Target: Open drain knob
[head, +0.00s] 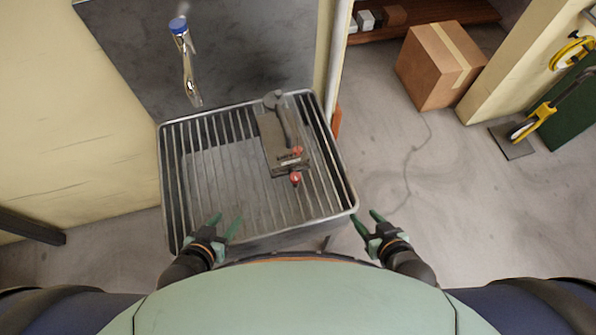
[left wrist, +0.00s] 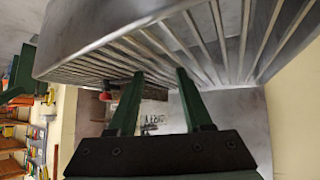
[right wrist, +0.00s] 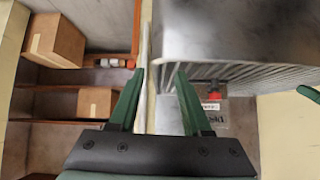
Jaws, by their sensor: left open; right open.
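A dark grey box-shaped unit (head: 283,143) with a top handle lies on a slatted metal rack over a sink (head: 164,190). A red knob (head: 295,179) sticks out at its near end, and a smaller red part (head: 298,150) sits just above. Red also shows beyond the slats in the left wrist view (left wrist: 104,96) and the right wrist view (right wrist: 214,83); I cannot tell which part it is. My left gripper (head: 226,222) is open and empty at the sink's near left edge. My right gripper (head: 366,217) is open and empty, just right of the near right corner.
A blue-topped tap (head: 187,65) stands behind the sink against a grey panel. A cardboard box (head: 440,65) lies on the floor at the back right, near a brown shelf (head: 430,12).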

